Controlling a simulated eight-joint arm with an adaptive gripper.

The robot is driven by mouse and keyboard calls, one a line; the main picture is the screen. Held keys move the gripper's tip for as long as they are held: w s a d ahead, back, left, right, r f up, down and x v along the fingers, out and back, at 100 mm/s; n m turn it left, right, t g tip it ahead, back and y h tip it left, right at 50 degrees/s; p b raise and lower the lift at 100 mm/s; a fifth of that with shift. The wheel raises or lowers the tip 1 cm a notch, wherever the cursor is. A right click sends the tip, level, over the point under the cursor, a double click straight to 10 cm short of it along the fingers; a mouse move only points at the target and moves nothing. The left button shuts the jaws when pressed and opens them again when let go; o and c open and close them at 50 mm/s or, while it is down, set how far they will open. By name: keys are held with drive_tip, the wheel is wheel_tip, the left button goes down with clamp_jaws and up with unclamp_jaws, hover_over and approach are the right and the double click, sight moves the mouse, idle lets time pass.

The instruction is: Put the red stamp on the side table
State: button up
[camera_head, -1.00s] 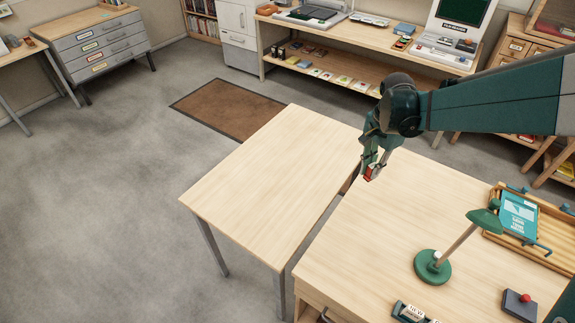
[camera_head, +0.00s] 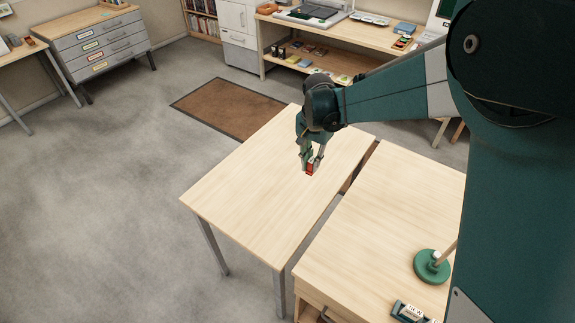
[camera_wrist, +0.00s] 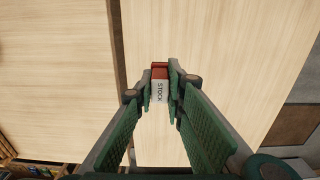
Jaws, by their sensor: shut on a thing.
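The red stamp (camera_head: 310,168) is between the fingertips of my gripper (camera_head: 308,165). In the head view, stamp and gripper appear over the side table (camera_head: 235,205), a bare pale wooden table with grey legs. The wrist view also shows its pale top (camera_wrist: 215,50) beneath. I cannot tell the exact height of the stamp above the tabletop.
The desk (camera_head: 385,215) stands right of the side table across a narrow gap. It carries a green lamp base (camera_head: 432,267) and a stamp rack (camera_head: 410,312) near its front. A brown mat (camera_head: 228,108) lies behind the side table. My arm hides the desk's right part.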

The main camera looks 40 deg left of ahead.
drive_tip(key=shift+f, duration=1.25)
drive_tip(key=shift+f+b, duration=0.3)
drive_tip(key=shift+f, duration=2.8)
drive_tip(key=shift+f, duration=0.1)
drive_tip(key=shift+s+f, duration=0.1)
drive_tip(key=shift+f, duration=1.7)
drive_tip(key=shift+f+b, duration=0.15)
drive_tip(key=shift+b, duration=0.2)
drive_tip(key=o, duration=0.9)
drive_tip(key=shift+r, duration=0.2)
